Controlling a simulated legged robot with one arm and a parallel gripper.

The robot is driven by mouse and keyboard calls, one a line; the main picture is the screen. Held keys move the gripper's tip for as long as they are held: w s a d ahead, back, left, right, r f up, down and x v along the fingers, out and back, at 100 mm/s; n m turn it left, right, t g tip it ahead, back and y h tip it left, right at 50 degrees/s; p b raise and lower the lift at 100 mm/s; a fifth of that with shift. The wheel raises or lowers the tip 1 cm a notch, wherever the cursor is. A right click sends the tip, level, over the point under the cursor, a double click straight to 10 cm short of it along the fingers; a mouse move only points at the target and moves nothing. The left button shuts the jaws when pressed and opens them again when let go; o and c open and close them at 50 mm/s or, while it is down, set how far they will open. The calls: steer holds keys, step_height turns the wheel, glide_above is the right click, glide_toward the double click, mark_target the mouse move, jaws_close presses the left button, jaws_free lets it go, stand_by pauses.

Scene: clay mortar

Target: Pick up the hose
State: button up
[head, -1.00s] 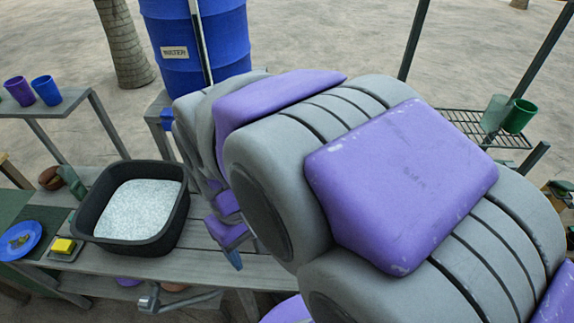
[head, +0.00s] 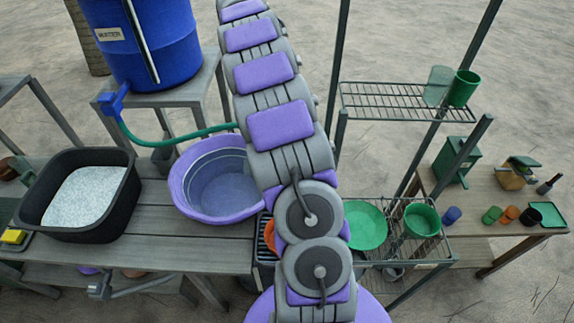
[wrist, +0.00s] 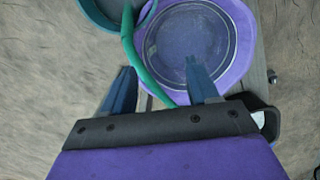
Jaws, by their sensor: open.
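The green hose (head: 175,136) runs from the blue tap of the water barrel down and right, above the rim of the purple basin, until my arm hides it. In the wrist view the hose (wrist: 137,55) hangs across the purple basin, and its lower end passes out of sight behind my gripper's dark body. My gripper (wrist: 159,66) is open, with two blue fingers wide apart. The hose shows between the fingers in the picture; I cannot tell its depth relative to them. No contact is visible. My gripper is not visible in the head view.
The blue barrel (head: 140,45) stands on a small stand. The purple basin (head: 180,195) and black tub (head: 125,215) sit on the bench. A wire rack (head: 400,115) with a green cup (head: 462,88) stands right of my arm. A side table (head: 480,205) holds small items.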

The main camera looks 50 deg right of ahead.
steer(key=w+d+f+n, duration=0.1)
steer(key=d+f+n, duration=0.1)
steer(key=d+f, duration=0.5)
steer(key=shift+t, duration=0.3)
steer(key=f+b, duration=0.1)
steer(key=f, duration=0.2)
steer(key=d+f+b, duration=0.1)
steer(key=f, duration=0.2)
steer(key=f+b, duration=0.1)
steer(key=f, duration=0.3)
steer(key=shift+d+f, duration=0.1)
steer(key=shift+d, duration=0.15)
steer(key=shift+s+f+b, duration=0.15)
steer(key=shift+f+b, duration=0.85)
steer(key=shift+f, duration=1.6)
steer(key=shift+d, duration=0.1)
steer(key=shift+r, duration=0.1)
steer(key=shift+c, duration=0.3)
